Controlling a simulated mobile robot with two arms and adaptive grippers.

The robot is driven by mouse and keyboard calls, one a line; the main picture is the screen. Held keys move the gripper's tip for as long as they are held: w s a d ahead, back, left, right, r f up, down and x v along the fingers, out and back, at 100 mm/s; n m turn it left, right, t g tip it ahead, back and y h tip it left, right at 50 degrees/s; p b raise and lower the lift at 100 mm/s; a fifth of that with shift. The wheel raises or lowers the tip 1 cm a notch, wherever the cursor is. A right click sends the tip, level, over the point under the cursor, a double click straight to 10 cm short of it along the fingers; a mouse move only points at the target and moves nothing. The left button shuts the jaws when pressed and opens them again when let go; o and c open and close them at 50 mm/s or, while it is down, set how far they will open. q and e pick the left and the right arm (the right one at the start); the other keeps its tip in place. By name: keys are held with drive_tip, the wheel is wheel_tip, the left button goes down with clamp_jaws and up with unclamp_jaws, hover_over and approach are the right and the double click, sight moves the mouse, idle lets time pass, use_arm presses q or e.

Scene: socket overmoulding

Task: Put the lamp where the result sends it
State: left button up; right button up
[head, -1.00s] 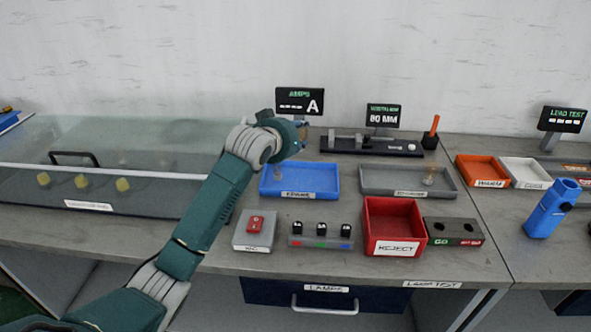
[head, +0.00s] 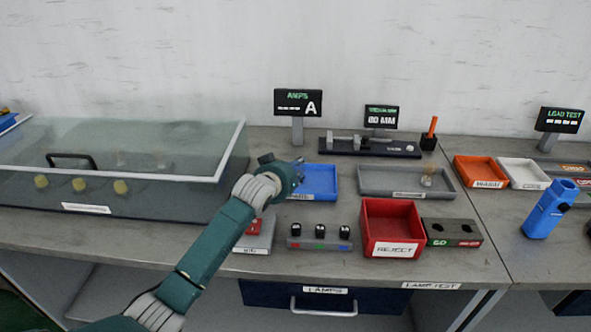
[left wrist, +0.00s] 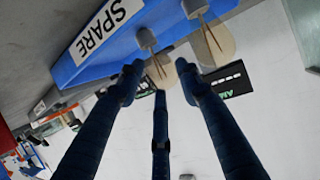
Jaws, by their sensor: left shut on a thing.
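My left gripper (head: 295,174) is over the blue tray (head: 325,190), whose label reads SPARE in the left wrist view (left wrist: 72,72). In that view its fingers (left wrist: 160,82) close around the glass of a lamp (left wrist: 147,40) with a grey base. A second similar lamp (left wrist: 208,35) is beside it, apart from the fingers. The head view hides both lamps behind the gripper. Another lamp (head: 427,177) is in the grey tray (head: 375,183). The AMPS display (head: 298,102) shows dashes and A. My right gripper is out of view.
A red REJECT bin (head: 392,215), a GO gauge block (head: 453,233) and a row of knobs (head: 320,237) stand in front. Orange (head: 482,171) and white (head: 523,172) trays and a blue handheld device (head: 550,210) are right. A clear-lidded case (head: 100,170) fills the left.

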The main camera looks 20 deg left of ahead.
use_arm(q)
drive_tip(key=shift+f, duration=0.1)
drive_tip(key=o, duration=0.7)
drive_tip(key=shift+c, duration=0.2)
drive_tip(key=shift+o, duration=0.3)
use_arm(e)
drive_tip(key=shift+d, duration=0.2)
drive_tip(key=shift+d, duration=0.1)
use_arm(q)
drive_tip(key=v, duration=1.2)
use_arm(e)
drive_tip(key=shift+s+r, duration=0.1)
